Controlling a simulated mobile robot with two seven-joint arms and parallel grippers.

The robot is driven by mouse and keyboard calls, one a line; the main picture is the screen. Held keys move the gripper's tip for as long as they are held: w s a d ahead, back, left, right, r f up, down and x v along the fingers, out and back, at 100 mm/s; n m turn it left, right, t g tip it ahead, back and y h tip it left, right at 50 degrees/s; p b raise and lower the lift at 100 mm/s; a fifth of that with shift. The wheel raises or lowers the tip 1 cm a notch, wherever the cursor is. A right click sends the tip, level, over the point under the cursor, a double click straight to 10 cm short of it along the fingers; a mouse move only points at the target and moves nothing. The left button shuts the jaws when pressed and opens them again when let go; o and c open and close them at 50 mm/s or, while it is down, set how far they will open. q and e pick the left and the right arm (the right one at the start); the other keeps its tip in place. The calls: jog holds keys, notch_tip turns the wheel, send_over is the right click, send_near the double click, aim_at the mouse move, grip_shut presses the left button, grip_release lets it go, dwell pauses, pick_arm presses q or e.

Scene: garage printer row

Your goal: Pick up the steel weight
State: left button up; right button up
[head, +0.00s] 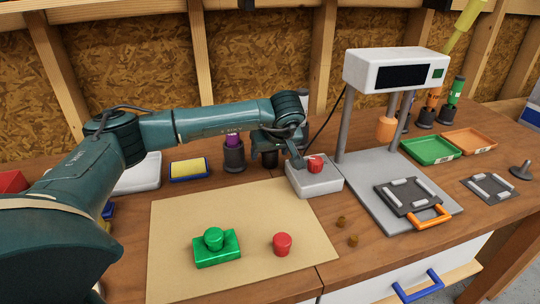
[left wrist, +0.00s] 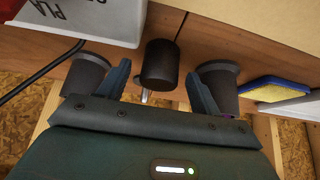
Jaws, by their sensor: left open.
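A dark cylinder with a small pale stub, which looks like the steel weight (head: 270,158), stands at the back of the bench, mostly hidden under my left gripper in the head view. In the left wrist view the same dark cylinder (left wrist: 160,63) lies between the fingers' directions, with clear gaps on both sides. My left gripper (head: 281,153) is open and empty, just above and beside it; in the wrist view its two blue fingers (left wrist: 160,88) are spread wide. I cannot tell whether the fingers reach around it. My right gripper is not in view.
Dark cups stand on both sides in the wrist view, one left (left wrist: 85,75) and one right (left wrist: 218,82). A pale box (head: 318,182) with a red piece is close on the right. A scale-like stand (head: 395,70) rises farther right. The tan mat (head: 180,225) has free room.

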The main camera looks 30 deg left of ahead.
pick_arm(q)
jog(key=shift+x, duration=0.75)
jog(key=shift+c, duration=0.3)
jog(key=c, duration=1.2)
jog(key=shift+r, duration=0.1)
jog(key=shift+c, duration=0.5)
